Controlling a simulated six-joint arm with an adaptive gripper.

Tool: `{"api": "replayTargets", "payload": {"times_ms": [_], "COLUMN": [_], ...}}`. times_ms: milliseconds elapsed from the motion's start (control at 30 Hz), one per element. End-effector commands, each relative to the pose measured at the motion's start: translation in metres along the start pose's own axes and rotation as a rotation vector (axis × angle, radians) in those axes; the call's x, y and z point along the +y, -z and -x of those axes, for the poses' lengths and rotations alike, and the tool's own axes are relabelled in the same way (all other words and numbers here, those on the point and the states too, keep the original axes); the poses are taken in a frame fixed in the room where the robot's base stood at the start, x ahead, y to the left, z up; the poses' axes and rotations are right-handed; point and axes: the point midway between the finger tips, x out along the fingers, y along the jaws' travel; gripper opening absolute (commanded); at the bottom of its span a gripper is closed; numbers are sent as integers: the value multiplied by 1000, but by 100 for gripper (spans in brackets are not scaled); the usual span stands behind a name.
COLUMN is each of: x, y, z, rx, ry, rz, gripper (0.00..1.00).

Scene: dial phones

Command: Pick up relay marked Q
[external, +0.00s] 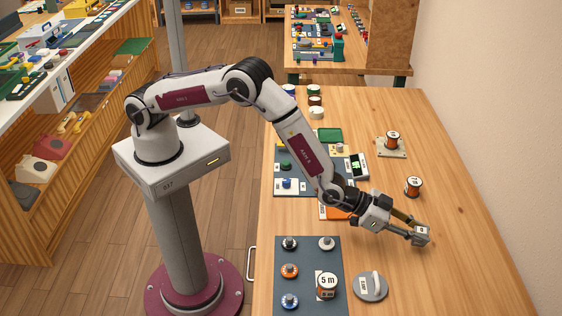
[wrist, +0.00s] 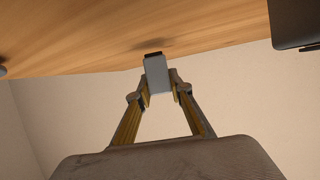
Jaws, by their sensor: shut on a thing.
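A small grey box-shaped relay (external: 421,231) is at the right end of my arm, over the right part of the wooden table. It has a small dark mark on a light label, too small to read for certain as Q. My gripper (external: 416,237) is shut on it, one finger on each side. In the wrist view the grey relay (wrist: 157,72) stands between the fingertips (wrist: 159,90), its dark end towards the table. A soft shadow lies on the wood by that end; I cannot tell whether it touches the table.
Wire spools (external: 413,187) stand behind the gripper, one of them on a small plate (external: 391,150). A grey handled disc (external: 370,287) and a dark panel with knobs (external: 307,255) and a "5 m" spool (external: 326,286) are nearer the front. The table's right front is clear.

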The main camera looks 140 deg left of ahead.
Motion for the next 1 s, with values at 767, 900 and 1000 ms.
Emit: {"api": "replayTargets", "payload": {"times_ms": [767,900,1000], "x": [0,0,0], "y": [76,77,77], "z": [31,32,32], "rx": [0,0,0], "ry": [1,1,1], "rz": [0,-1,-1], "gripper": [0,0,0]}}
